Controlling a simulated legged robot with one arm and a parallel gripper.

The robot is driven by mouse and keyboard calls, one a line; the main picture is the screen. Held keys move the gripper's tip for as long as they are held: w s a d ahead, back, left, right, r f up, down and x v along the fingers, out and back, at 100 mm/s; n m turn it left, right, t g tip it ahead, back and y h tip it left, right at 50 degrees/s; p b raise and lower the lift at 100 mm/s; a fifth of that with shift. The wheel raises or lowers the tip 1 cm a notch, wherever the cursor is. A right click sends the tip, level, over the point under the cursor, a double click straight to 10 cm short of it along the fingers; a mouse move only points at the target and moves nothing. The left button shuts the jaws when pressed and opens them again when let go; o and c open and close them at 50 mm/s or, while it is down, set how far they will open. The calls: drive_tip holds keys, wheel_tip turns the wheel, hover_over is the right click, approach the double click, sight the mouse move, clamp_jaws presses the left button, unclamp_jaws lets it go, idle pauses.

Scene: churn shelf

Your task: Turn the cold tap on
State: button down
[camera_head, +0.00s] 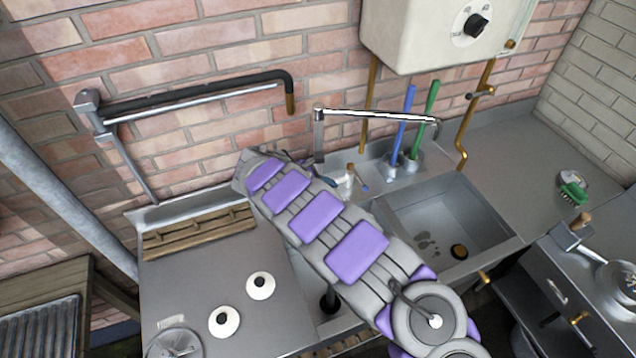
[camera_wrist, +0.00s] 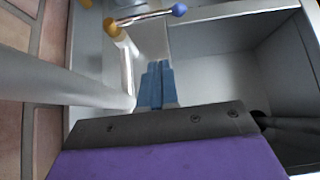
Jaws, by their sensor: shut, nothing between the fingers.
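The cold tap is a small lever with a blue ball end (camera_wrist: 179,10), at the top of the wrist view. Its arm runs left to an orange-yellow joint (camera_wrist: 111,27) on a pale upright body (camera_wrist: 126,62). In the head view the tap's blue end (camera_head: 364,188) shows beside the pale tap body (camera_head: 347,180), behind the sink's left edge. My gripper (camera_wrist: 156,84) has blue fingers that are together and empty. They point toward the tap, right of the pale body and apart from the blue ball. In the head view my arm partly hides my gripper.
A tall spout (camera_head: 319,135) rises behind the tap, its bar reaching right. A thick grey post (camera_wrist: 60,75) is close left of my gripper. The empty sink basin (camera_head: 445,225) lies right. A holder (camera_head: 405,165) with blue and green handles stands behind it, below a boiler (camera_head: 430,35).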

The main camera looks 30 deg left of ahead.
sight(358, 176)
drive_tip(key=x, duration=0.4)
drive_tip(key=shift+s+b, duration=0.1)
drive_tip(key=shift+b, duration=0.2)
drive_tip(key=w+d, duration=0.1)
drive_tip(key=w+d+r, duration=0.1)
drive_tip(key=w, duration=0.1)
drive_tip(key=shift+d+b, duration=0.25)
drive_tip(key=shift+b, duration=0.15)
drive_tip(key=shift+w+d, duration=0.1)
drive_tip(key=shift+d, duration=0.1)
